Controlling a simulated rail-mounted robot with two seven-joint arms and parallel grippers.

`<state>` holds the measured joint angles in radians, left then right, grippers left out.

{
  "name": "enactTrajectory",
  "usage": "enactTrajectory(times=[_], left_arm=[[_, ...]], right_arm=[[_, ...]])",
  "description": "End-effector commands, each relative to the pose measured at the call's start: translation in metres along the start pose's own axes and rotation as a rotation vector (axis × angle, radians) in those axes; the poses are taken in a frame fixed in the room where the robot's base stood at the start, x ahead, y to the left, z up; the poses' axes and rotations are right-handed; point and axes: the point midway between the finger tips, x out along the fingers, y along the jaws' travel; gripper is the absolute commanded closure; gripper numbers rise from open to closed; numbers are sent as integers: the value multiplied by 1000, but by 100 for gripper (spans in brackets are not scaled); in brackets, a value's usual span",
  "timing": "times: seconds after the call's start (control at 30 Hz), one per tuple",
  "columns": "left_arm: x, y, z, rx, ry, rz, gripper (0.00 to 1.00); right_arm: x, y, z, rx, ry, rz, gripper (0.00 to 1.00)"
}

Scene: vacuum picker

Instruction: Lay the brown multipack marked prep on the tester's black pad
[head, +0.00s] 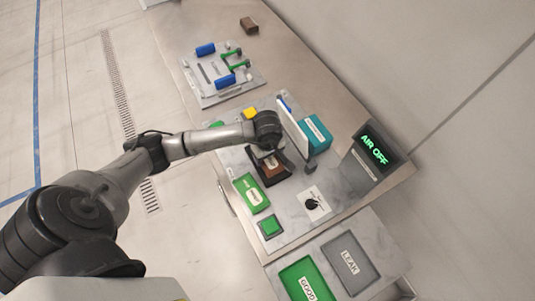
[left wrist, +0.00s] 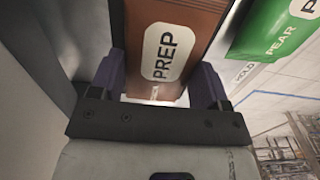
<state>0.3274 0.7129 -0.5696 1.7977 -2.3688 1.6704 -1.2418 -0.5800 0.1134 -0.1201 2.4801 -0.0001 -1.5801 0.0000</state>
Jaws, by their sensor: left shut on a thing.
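The brown multipack (head: 273,172) marked PREP is under my left gripper (head: 267,154) in the head view, at the dark tester pad (head: 284,178). In the left wrist view the brown multipack (left wrist: 172,45) fills the space between the two fingers of my left gripper (left wrist: 160,85), which is shut on it. Its white PREP label faces the camera. The pad shows only as a dark border around the pack, and I cannot tell whether the pack touches it. My right gripper is not in view.
A green pack (head: 252,194) marked PEAR lies just beside the pad. A white upright panel (head: 293,127) and teal box (head: 316,132) stand behind. A black knob (head: 312,204), AIR OFF display (head: 374,149), green GOOD tray (head: 292,274) and grey LEAK tray (head: 361,278) lie to the right.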

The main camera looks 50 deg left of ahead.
Motion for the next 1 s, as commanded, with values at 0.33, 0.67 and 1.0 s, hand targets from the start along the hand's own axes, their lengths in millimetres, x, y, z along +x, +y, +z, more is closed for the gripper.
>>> enactTrajectory(times=[0.33,0.67,1.0], left_arm=[[3,0,0,1,1,0,22],[3,0,0,0,1,0,5],[-22,1,-1,1,3,4,5]], right_arm=[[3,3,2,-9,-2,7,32],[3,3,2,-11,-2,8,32],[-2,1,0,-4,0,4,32]])
